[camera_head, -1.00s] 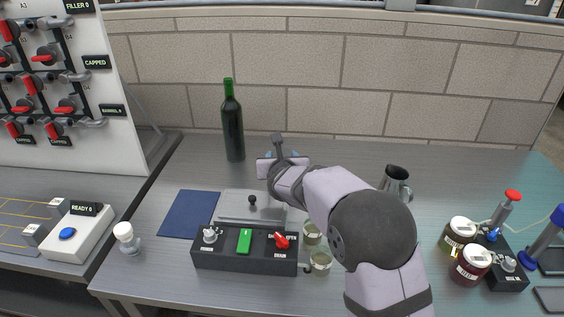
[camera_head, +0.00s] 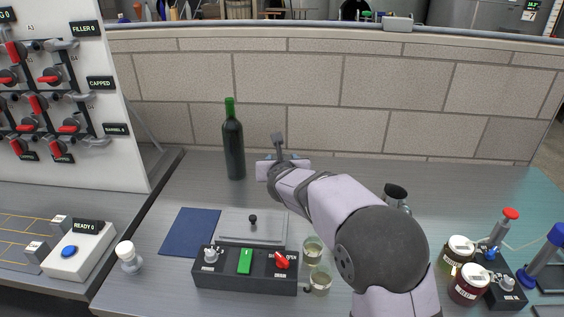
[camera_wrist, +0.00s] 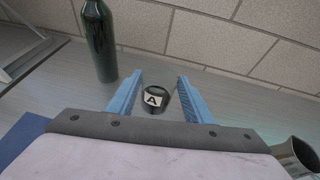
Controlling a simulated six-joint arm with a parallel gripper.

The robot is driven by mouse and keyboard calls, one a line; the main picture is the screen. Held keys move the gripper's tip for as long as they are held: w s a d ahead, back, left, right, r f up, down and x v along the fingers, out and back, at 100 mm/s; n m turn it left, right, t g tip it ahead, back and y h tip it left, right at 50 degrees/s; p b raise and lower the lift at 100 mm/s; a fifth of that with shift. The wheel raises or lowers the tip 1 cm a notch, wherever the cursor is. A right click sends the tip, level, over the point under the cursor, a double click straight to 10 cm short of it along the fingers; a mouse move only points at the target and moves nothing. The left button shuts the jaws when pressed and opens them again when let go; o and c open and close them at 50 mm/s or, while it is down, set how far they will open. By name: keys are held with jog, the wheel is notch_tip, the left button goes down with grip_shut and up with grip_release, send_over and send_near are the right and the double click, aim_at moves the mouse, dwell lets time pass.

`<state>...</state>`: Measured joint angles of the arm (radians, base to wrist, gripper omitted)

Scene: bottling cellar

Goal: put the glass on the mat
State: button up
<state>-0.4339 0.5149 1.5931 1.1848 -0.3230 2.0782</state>
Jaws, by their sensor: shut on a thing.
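My gripper (camera_wrist: 157,100) is shut on a small clear glass (camera_wrist: 156,98), which has a dark part and a white label marked "A" and sits between the two blue fingers in the wrist view. In the head view my gripper is at the back middle of the bench, right of the green bottle; my wrist hides the held glass there. The dark blue mat (camera_head: 188,232) lies flat on the bench at left, bare, nearer the front than my gripper. A corner of it shows at lower left in the wrist view (camera_wrist: 20,142).
A tall green bottle (camera_head: 233,145) stands left of my gripper. A grey plate (camera_head: 250,228) and a black switch box (camera_head: 245,270) lie beside the mat. Two other glasses (camera_head: 313,250) stand right of the box. A metal jug (camera_head: 396,195) and jars (camera_head: 468,284) are further right.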

jog(key=shift+r, duration=0.15)
jog(key=s+a+n+g+y+p, duration=0.1)
jog(key=s+a+n+y, duration=0.15)
jog(key=s+a, duration=0.95)
jog(key=s+a+n+g+y+p, duration=0.1)
jog(key=s+a+n+y+p, duration=0.15)
jog(key=s+a, duration=0.9)
jog(key=shift+w+d+m+t+h, duration=0.75)
jog(key=shift+w+m+h, duration=0.9)
jog(key=shift+w, duration=1.85)
jog(key=shift+y, duration=0.25)
jog(key=shift+f, duration=4.7)
jog(key=shift+f+b, duration=0.2)
jog(key=shift+b, duration=0.25)
jog(key=o, duration=1.5)
jog(key=shift+c, duration=0.2)
jog(key=shift+r, duration=0.1)
